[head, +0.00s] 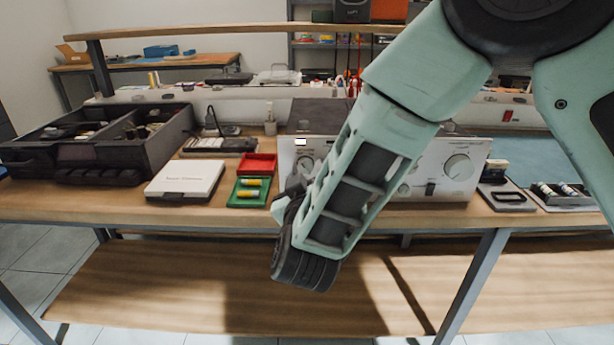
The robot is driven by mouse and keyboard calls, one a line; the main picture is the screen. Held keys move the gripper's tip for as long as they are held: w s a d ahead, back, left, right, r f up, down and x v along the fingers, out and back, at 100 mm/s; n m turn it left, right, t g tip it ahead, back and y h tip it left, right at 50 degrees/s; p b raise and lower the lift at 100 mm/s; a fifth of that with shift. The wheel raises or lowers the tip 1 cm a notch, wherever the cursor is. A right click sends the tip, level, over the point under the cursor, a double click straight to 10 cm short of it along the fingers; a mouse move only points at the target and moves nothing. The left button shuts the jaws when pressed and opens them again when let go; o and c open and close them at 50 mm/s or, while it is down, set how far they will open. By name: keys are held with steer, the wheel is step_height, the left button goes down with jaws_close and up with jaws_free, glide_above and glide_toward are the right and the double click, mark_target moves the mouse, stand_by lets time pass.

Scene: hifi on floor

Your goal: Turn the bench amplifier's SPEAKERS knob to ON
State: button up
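The bench amplifier (434,178) is a silver-fronted box with a dark top, standing on the wooden workbench. A large round knob (458,167) shows at the right of its front panel, and another knob (306,164) shows at the left. My forearm crosses the panel and hides its middle. The labels are too small to read, so I cannot tell which knob is SPEAKERS or how it is set. My gripper (284,203) is in front of the panel's lower left, near the bench's front edge. My wrist mostly hides it, and its opening does not show clearly.
Left of the amplifier are a red tray (257,164), a green tray (240,203) with yellow cylinders, and a white case (186,180). A black organizer (150,158) stands farther left. A dark tray (568,197) lies at right. A lower shelf (180,285) runs below.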

steer(key=c, duration=0.7)
steer(key=m+b, duration=0.1)
steer(key=m, duration=0.1)
steer(key=m+b, duration=0.3)
steer(key=shift+a+f+m+b, duration=0.15)
steer(key=shift+f+m+b, duration=0.15)
steer(key=shift+m, duration=0.1)
steer(key=m+b, duration=0.3)
steer(key=m, duration=0.1)
steer(key=shift+a+r, duration=0.1)
steer(key=shift+a, duration=0.05)
steer(key=shift+r+m+b, duration=0.1)
steer(key=shift+m+b, duration=0.9)
steer(key=shift+m, duration=0.1)
steer(key=o, duration=1)
steer(key=shift+r, duration=0.1)
steer(key=shift+c, duration=0.2)
